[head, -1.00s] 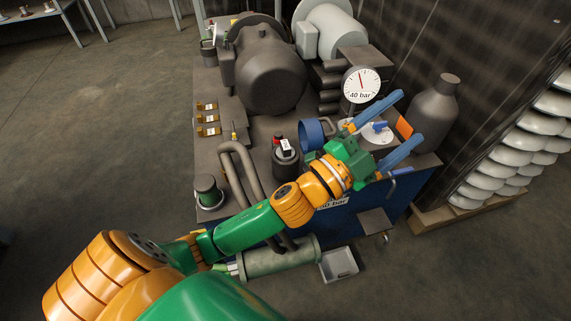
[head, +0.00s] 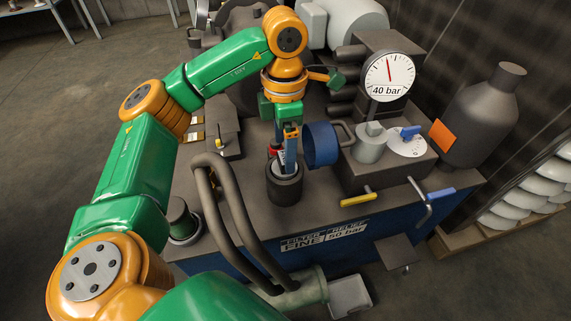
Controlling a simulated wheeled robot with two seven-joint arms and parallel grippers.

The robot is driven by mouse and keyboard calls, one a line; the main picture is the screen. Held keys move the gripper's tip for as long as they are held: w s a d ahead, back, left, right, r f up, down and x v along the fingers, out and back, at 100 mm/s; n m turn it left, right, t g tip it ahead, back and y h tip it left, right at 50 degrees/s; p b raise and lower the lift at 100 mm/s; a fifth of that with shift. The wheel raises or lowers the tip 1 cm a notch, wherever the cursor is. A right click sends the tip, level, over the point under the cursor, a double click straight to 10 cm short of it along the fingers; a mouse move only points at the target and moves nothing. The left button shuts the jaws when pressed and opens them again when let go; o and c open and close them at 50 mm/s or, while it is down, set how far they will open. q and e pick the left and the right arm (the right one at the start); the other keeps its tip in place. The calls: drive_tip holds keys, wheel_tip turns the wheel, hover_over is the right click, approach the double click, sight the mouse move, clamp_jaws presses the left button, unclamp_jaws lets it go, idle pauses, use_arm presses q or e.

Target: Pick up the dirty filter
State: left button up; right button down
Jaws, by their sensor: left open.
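A dark cylindrical filter housing (head: 285,188) stands upright on the grey machine top. A pale rim or insert shows at its mouth; I take this to be the filter, but how dirty it is cannot be told. My left gripper (head: 286,163) points down over the housing mouth, open, its blue fingers seen nearly edge-on. The fingers hide much of the mouth, and I cannot tell whether they touch anything inside. A small red part shows just left of the fingers. My right gripper is not in view.
A blue ring-shaped cap (head: 321,145) stands close right of the fingers. A 40 bar gauge (head: 389,78), a yellow-handled lever (head: 357,197) and a dark bottle (head: 482,115) are to the right. Bent pipes (head: 235,210) rise in front left. A grey tray (head: 349,296) lies below.

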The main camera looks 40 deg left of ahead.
sight(278, 167)
use_arm(q)
wheel_tip(278, 167, down, 4)
drive_tip(key=shift+w+a+r, duration=0.15)
drive_tip(key=shift+r, duration=0.1)
drive_tip(key=shift+c, duration=0.2)
clamp_jaws()
